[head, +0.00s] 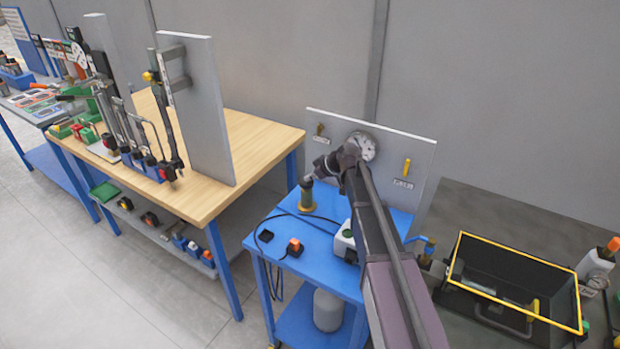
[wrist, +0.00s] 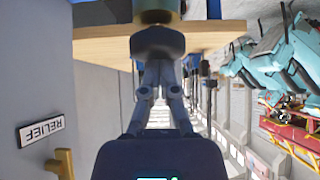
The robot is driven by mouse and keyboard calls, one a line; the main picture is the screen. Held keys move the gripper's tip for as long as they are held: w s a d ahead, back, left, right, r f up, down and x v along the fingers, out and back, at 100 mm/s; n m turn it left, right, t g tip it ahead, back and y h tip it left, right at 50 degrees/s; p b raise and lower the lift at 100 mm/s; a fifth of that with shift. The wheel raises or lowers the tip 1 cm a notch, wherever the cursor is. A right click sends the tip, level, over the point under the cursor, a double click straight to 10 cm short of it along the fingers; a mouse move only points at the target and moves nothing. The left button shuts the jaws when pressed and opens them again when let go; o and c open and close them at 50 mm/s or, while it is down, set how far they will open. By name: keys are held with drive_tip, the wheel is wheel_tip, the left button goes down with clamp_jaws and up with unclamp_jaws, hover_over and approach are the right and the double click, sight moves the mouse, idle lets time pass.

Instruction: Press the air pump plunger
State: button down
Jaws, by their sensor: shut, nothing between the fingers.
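The air pump shows in the head view as a brass-coloured body (head: 306,203) standing on the blue cart, with a dark plunger knob (head: 306,183) on top. In the wrist view, which is upside down, the round dark knob (wrist: 158,42) is straight ahead, with the tan body beyond it. My gripper (head: 314,177) reaches in from the right at the knob's top. In the wrist view its fingers (wrist: 159,66) are together with nothing between them, their tips right at the knob. I cannot tell whether they touch it.
A grey panel (head: 430,147) behind the pump carries a gauge (head: 366,147) and a yellow relief handle (head: 407,167), also close in the wrist view (wrist: 64,163). An orange switch (head: 294,246) and a cable lie on the blue cart (head: 318,262). A wooden bench (head: 262,140) stands left.

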sight(310, 182)
drive_tip(key=shift+s+r, duration=0.1)
drive_tip(key=shift+r, duration=0.05)
idle(0.3)
wheel_tip(310, 182, up, 4)
drive_tip(key=p, duration=0.4)
drive_tip(key=shift+r+p, duration=0.15)
drive_tip(key=shift+p, duration=0.25)
drive_tip(key=p+v, duration=0.6)
drive_tip(key=v, duration=0.3)
drive_tip(key=shift+d, duration=0.3)
drive_tip(key=shift+s+r, duration=0.1)
drive_tip(key=shift+r+p, duration=0.15)
drive_tip(key=shift+p, duration=0.2)
wheel_tip(310, 182, up, 5)
drive_tip(key=p, duration=0.5)
drive_tip(key=shift+a+r, duration=0.1)
idle(0.6)
